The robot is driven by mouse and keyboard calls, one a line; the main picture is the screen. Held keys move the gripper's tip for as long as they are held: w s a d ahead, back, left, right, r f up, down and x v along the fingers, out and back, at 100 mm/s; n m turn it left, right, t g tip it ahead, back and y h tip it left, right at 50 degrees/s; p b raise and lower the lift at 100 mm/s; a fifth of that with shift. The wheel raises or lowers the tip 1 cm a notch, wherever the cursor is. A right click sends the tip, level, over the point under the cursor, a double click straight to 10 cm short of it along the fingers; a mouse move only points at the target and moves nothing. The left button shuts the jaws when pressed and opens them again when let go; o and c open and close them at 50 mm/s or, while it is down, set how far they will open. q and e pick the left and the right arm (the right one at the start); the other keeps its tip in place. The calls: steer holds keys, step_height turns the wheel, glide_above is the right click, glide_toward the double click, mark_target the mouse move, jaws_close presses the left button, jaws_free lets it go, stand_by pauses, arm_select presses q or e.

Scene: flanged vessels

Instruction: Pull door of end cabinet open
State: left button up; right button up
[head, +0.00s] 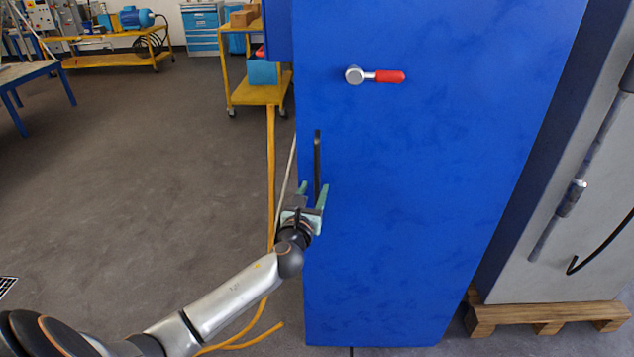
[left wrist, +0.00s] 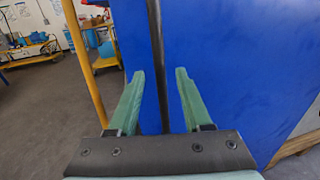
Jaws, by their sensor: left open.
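The end cabinet is tall and blue, and its door (head: 420,180) fills the middle of the head view and looks shut. A black vertical bar handle (head: 317,155) is near the door's left edge. A silver lever with a red grip (head: 378,76) sits higher on the door, lying level. My left gripper (head: 314,190) is open at the lower part of the bar handle. In the left wrist view the two green fingers (left wrist: 158,75) are spread, with the black handle (left wrist: 157,50) between them in the picture. I cannot tell whether they touch it. My right gripper is not in view.
A grey unit (head: 560,200) on a wooden pallet (head: 545,318) stands right of the cabinet. A yellow post (head: 270,170) and hoses run along the cabinet's left side. A yellow cart (head: 257,95) stands behind. The floor (head: 160,150) at left is clear.

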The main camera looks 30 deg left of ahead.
mark_target(316, 184)
arm_select(q)
steer(key=shift+x, duration=2.05)
jaws_close()
